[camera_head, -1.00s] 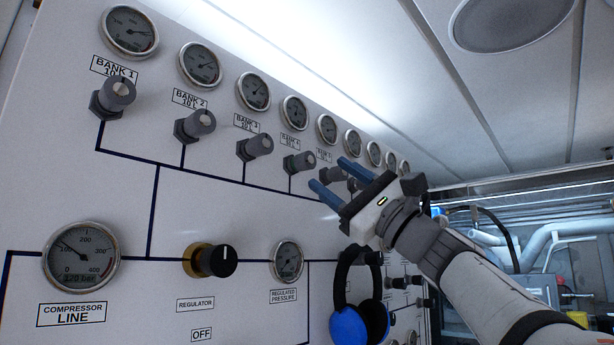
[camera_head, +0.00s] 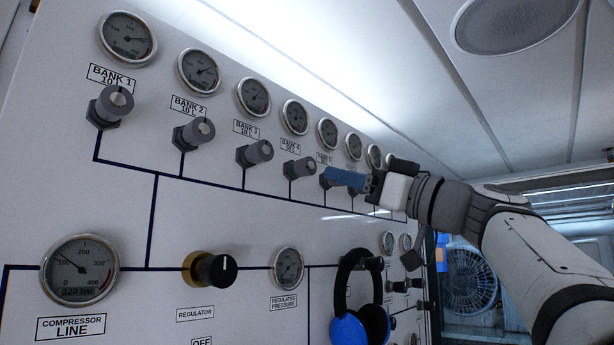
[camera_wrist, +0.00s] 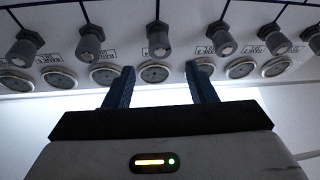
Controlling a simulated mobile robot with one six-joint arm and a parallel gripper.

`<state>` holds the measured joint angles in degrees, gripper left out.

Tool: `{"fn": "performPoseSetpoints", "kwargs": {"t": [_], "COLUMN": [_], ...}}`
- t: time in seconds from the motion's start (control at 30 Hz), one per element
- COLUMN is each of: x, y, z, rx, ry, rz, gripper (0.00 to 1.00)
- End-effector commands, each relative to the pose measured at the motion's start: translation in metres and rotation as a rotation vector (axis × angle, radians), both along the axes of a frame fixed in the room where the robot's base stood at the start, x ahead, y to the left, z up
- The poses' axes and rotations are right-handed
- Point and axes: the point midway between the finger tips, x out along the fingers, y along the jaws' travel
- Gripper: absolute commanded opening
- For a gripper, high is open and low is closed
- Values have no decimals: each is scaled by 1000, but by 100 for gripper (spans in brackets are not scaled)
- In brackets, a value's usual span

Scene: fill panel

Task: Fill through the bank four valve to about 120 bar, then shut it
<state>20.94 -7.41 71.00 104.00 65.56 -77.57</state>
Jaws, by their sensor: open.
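The bank four valve (camera_head: 299,169) is a grey knob on the white panel, below its label (camera_head: 290,145) and round gauge (camera_head: 295,117). My gripper (camera_head: 330,179) is to the right of this knob, its blue fingers at the valve row near the fifth valve and apart from the bank four knob. In the wrist view my gripper (camera_wrist: 160,82) is open and empty, with one knob (camera_wrist: 158,45) lined up beyond the gap. I cannot tell which bank that knob is. The compressor line gauge (camera_head: 80,270) has a small readout that seems to show 120 bar.
Bank one (camera_head: 111,106), bank two (camera_head: 194,133) and bank three (camera_head: 255,152) knobs stand to the left. A regulator knob (camera_head: 212,269) and regulated pressure gauge (camera_head: 288,267) sit below. Blue and black ear defenders (camera_head: 360,325) hang below my gripper.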

Motion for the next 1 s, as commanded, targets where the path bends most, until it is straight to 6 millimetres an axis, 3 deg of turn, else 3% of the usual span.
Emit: {"fn": "performPoseSetpoints", "kwargs": {"t": [0.17, 0.6, 1.0], "x": [5, 40, 44], "y": [7, 51, 56], "z": [6, 30, 29], "rx": [-24, -20, -20], "ry": [-24, -21, -21], "rz": [-14, -11, -16], "gripper": [51, 51, 50]}}
